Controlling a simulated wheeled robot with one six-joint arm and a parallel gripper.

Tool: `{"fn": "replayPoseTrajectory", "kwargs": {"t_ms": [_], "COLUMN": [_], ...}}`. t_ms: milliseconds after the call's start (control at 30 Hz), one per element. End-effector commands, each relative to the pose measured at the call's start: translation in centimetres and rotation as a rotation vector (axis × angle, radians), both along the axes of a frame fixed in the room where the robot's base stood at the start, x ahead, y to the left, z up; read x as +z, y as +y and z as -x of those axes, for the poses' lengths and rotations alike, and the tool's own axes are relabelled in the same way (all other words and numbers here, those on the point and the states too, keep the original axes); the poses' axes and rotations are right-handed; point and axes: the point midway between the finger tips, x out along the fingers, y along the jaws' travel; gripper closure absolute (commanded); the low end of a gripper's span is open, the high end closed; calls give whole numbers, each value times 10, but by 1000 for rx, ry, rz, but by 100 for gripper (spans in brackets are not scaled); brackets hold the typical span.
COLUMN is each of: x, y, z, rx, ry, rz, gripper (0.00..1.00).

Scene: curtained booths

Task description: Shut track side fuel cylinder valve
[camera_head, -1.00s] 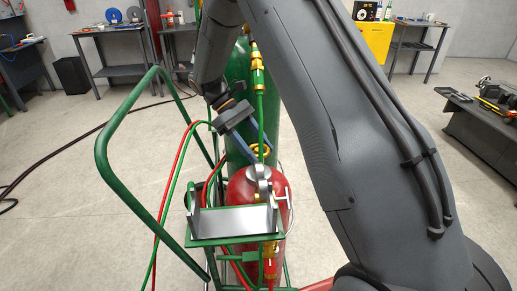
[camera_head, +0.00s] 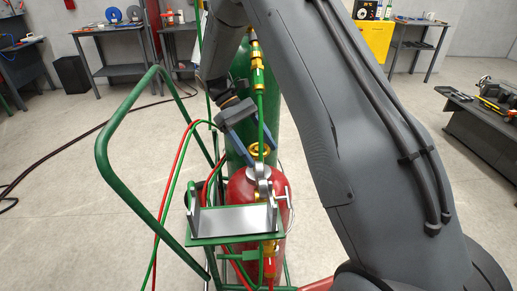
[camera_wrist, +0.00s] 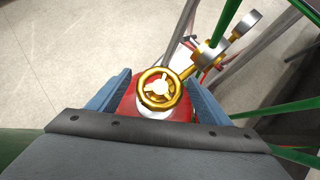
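The red cylinder (camera_head: 240,190) stands upright in a green cart, beside a taller green cylinder (camera_head: 238,75). In the wrist view, a gold valve handwheel (camera_wrist: 160,89) sits on top of the red cylinder (camera_wrist: 129,107). The gold wheel also shows in the head view (camera_head: 262,149), partly hidden by hose and gripper. My gripper (camera_wrist: 161,92) is open, with one blue finger on each side of the wheel and visible gaps to both. In the head view my gripper (camera_head: 256,152) reaches down to the valve top. Whether the fingertips are level with the wheel is hard to tell.
A regulator with round gauges (camera_wrist: 243,25) adjoins the valve at upper right in the wrist view. The cart's green handle (camera_head: 130,195), red and green hoses (camera_head: 165,205) and a metal tray (camera_head: 235,219) crowd the left and front. Workbenches stand farther back.

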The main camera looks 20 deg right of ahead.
Motion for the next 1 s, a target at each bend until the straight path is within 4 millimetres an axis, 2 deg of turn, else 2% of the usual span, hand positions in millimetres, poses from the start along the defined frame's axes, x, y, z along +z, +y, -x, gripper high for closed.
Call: {"fn": "replayPoseTrajectory", "kwargs": {"t_ms": [333,700,1000], "x": [3,41,55], "y": [3,24,30], "z": [-4,-38,-47], "rx": [1,1,0], "ry": [-1,-3,0], "rz": [-1,0,0], "gripper": [28,28,28]}}
